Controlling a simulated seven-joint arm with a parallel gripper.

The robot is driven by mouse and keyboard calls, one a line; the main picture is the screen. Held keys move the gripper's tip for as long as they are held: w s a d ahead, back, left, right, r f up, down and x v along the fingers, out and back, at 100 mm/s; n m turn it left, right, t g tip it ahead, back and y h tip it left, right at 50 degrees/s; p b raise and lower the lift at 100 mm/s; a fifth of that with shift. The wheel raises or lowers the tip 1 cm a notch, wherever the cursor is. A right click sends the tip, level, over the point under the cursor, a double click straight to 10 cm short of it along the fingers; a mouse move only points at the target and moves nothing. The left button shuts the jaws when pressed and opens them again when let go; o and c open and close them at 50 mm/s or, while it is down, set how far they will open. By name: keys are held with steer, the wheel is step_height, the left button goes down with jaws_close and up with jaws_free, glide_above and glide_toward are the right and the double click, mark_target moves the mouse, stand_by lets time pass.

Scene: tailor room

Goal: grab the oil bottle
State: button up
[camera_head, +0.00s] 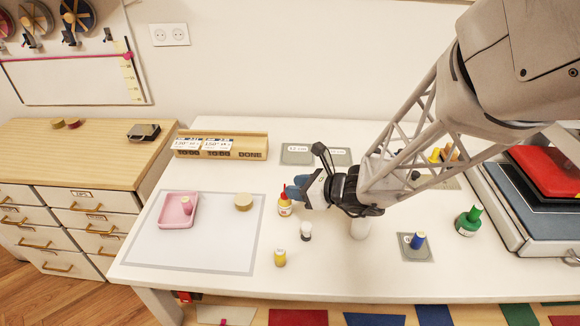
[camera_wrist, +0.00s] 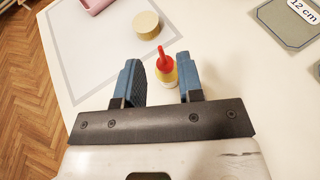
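The likely oil bottle (camera_head: 285,208) is a small bottle with a pale yellow body and a red pointed nozzle. It stands upright on the white table, just right of the pale mat. In the wrist view the bottle (camera_wrist: 163,70) shows between my two blue fingers, close to the right one, with a small gap at the left one. My gripper (camera_head: 296,190) reaches in from the right, low over the table, at the bottle's upper part. In the wrist view my gripper (camera_wrist: 160,80) is open. Whether a finger touches the bottle is not clear.
A yellow spool (camera_head: 280,257) and a white-and-black spool (camera_head: 306,231) stand in front. A green bottle (camera_head: 468,222) and blue spool (camera_head: 418,240) are right. A wooden rack (camera_head: 262,146) is behind.

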mark_target(285, 199)
steer(key=shift+x, duration=2.15)
steer(key=shift+r, duration=0.1)
jaws_close()
